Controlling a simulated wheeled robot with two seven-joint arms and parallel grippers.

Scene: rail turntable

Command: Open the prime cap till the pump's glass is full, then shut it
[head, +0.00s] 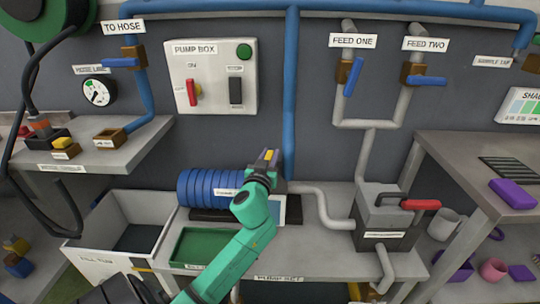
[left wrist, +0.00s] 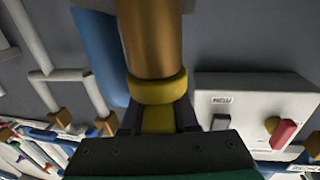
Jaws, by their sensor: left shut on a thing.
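My left gripper (head: 267,157) is at the pump, just right of its blue ribbed body (head: 208,187). In the left wrist view its fingers (left wrist: 158,118) are shut on a yellow cap, whose wide yellow collar (left wrist: 157,90) shows just beyond them. A brass-coloured cylinder (left wrist: 152,40) extends from the collar. In the head view my gripper and green arm cover the front of the pump. I cannot make out the glass or its level. My right gripper is not in view.
A blue pipe (head: 290,90) rises behind the gripper. The pump box (head: 210,75) hangs on the wall at the upper left. A white tank (head: 105,235) and green tray (head: 205,247) sit left of my arm. A grey box with a red handle (head: 420,204) stands right.

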